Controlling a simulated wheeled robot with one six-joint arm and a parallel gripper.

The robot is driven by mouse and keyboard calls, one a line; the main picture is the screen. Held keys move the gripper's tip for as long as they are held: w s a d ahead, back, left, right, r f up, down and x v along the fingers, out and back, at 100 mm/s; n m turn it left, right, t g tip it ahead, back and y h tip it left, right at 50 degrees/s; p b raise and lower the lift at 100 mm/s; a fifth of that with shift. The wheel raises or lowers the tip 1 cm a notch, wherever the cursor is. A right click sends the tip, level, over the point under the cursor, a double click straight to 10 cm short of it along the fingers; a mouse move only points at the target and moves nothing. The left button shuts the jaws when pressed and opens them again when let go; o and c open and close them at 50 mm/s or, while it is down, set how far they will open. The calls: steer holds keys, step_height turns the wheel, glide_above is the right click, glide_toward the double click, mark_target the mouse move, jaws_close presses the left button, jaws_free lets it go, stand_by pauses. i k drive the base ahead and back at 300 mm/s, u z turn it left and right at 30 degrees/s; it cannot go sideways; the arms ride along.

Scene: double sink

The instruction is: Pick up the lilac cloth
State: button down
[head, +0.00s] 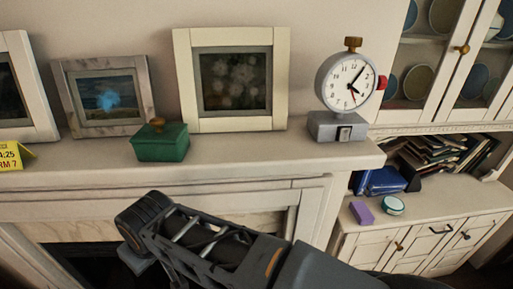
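A small lilac block-like thing (361,212), perhaps the folded lilac cloth, lies on top of the low white cabinet at the right of the head view. It sits near the cabinet's left front edge, just left of a small round teal-and-white container. Nothing covers the lilac thing.
The round container (392,205), blue books (382,181) and a pile of books (445,158) are on the cabinet (450,212). The mantel (235,160) holds picture frames, a green box (161,142), a clock (347,85) and a yellow sign (12,156). The cabinet's front right top is clear.

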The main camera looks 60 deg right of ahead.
mark_target(362, 214)
steer(key=z, duration=0.05)
steer(key=k, duration=0.5)
steer(key=u, duration=1.35)
steer(key=i, duration=0.75)
steer(key=z, duration=4.6)
steer(key=i, duration=0.5)
steer(key=k, duration=0.5)
steer(key=z, duration=0.95)
steer(key=i, duration=0.65)
